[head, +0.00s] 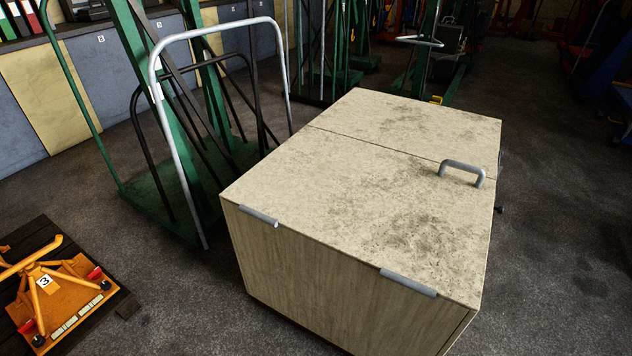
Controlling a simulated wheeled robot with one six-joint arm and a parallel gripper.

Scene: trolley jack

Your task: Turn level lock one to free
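I cannot make out any part as level lock one in the head view. A large wooden box (330,185) with a stained pale top stands in the middle. A grey bar handle (462,166) is fixed on its top near the right edge. Two grey strips, one on the left (258,215) and one on the right (408,283), sit along its front top edge. A small dark part (499,209) sticks out at the box's right side; its shape is unclear. My gripper is not in view.
An orange jack-like device (52,285) marked 3 lies on dark boards at lower left. A green trolley frame with a pale tubular handle (153,75) stands close behind the box's left side. More equipment crowds the back. The floor right of the box (565,230) is clear.

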